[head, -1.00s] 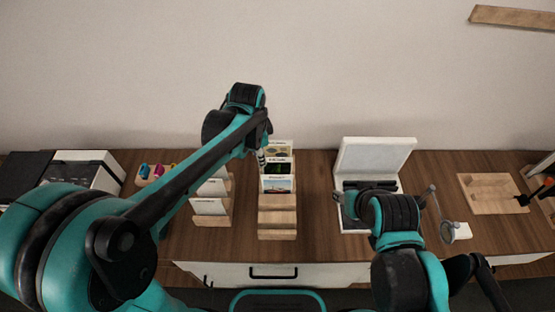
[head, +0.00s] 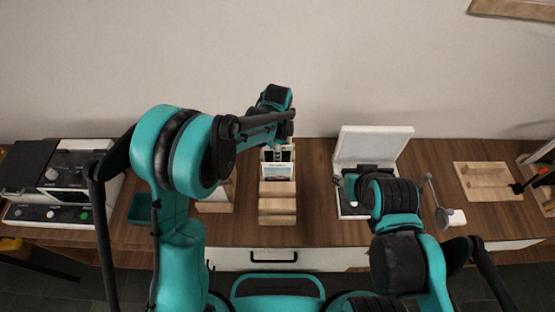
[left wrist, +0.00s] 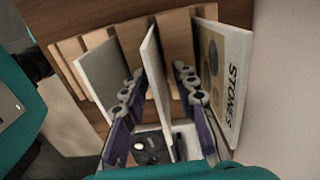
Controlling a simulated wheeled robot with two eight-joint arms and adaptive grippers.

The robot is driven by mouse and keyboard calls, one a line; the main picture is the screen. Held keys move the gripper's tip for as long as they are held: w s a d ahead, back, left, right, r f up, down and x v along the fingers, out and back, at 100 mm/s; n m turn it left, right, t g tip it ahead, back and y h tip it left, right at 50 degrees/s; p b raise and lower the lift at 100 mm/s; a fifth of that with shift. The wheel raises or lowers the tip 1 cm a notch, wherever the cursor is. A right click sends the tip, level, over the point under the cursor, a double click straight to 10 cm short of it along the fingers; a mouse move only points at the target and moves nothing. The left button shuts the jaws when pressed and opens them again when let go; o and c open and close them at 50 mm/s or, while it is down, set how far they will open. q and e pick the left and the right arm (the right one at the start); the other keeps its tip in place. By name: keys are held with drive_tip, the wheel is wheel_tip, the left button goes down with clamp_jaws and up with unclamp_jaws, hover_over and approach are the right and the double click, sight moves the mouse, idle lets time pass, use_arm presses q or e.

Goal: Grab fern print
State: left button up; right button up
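In the left wrist view my left gripper (left wrist: 159,74) is open, with one finger on each side of a thin upright print (left wrist: 158,85) in the wooden rack (left wrist: 72,50). I see this middle print edge-on; its picture is hidden, so I cannot read it as the fern print. The print marked STONES (left wrist: 226,80) stands to its right, outside the fingers. Another pale print (left wrist: 104,78) stands to its left. In the head view my left arm hides much of the rack's back; the front landscape print (head: 278,172) shows. My right gripper is mostly hidden behind its wrist.
An open white case (head: 374,143) stands right of the rack. A wooden board (head: 482,180) lies farther right. A boxy device with knobs (head: 70,170) is at the left. The tabletop (head: 318,185) between rack and case is clear.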

use_arm(q)
drive_tip(key=shift+f, duration=0.5)
drive_tip(key=shift+r, duration=0.1)
clamp_jaws()
